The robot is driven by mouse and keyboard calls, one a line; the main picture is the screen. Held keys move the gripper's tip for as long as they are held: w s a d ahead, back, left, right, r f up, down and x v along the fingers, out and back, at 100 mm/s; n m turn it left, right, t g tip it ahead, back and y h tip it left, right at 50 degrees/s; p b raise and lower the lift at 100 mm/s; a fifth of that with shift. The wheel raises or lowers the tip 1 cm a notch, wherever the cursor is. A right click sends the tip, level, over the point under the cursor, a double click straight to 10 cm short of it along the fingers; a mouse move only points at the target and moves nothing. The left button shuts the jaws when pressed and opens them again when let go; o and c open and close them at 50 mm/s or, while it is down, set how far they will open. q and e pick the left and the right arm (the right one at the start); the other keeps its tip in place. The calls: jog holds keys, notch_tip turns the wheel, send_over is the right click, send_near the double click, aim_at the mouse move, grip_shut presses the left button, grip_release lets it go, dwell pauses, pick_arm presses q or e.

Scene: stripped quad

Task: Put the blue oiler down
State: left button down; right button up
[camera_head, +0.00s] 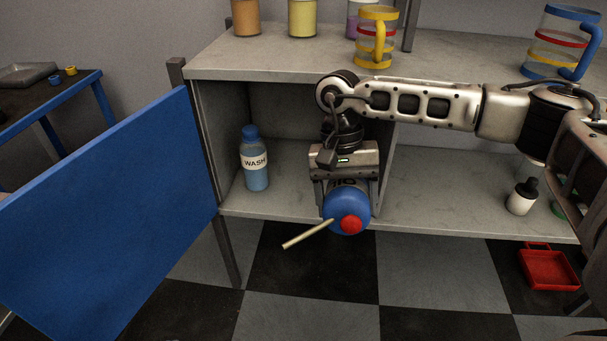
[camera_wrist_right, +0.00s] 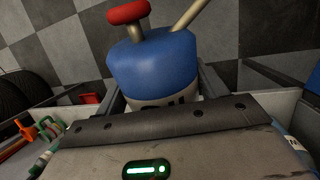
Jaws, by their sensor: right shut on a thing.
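The blue oiler (camera_head: 343,208) has a blue body, a red cap and a thin pale spout that points to the lower left. My right gripper (camera_head: 347,196) is shut on it and holds it at the front of the open cabinet compartment, near the shelf's front edge. In the right wrist view the oiler (camera_wrist_right: 155,65) sits between the two fingers of my right gripper (camera_wrist_right: 160,88), with part of its lettered label hidden by the gripper. In the head view the oiler is tilted, its red cap facing the camera. My left gripper is not in view.
A blue WASH bottle (camera_head: 256,172) stands in the compartment, left of the gripper. A blue door (camera_head: 110,215) hangs open at left. Jars and mugs stand on the cabinet top (camera_head: 280,55). A small white bottle (camera_head: 521,197) stands on the right shelf. A red tray (camera_head: 548,268) is below.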

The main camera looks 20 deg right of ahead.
jog(key=a+f+m+g+y, duration=0.1)
jog(key=a+f+m+y, duration=0.15)
jog(key=a, duration=0.25)
jog(key=a+f+m+y, duration=0.2)
jog(key=a+m+y, duration=0.15)
jog(key=a, duration=0.25)
jog(key=shift+w+d+r+m+t+h, duration=0.15)
jog(key=shift+d+r+m+t+h, duration=0.25)
jog(key=shift+d+m+t, duration=2.7)
jog(key=shift+w+d+r+m+t+h, duration=0.2)
jog(key=shift+d+m+t+h, duration=0.35)
jog(key=shift+d+m+t, duration=2.5)
jog(key=shift+w+d+r+m+t+h, duration=0.1)
jog(key=shift+d+r+m+t+h, duration=0.3)
jog(key=shift+d+m+t, duration=2.65)
jog(key=shift+s+a+f+m+t+h, duration=0.1)
jog(key=shift+a+f+m+t+h, duration=0.25)
jog(key=shift+a+m+t, duration=0.5)
jog(key=shift+s+a+f+m+t+h, duration=0.2)
jog(key=shift+a+m+t+h, duration=0.25)
jog(key=shift+a+m, duration=0.45)
jog(key=shift+s+a+f+m+t+h, duration=0.1)
jog(key=shift+a+f+m+t+h, duration=0.25)
jog(key=shift+a+m+t, duration=0.55)
jog(key=shift+a+f+n, duration=0.1)
jog(key=shift+a+n, duration=0.25)
jog(key=shift+a, duration=0.05)
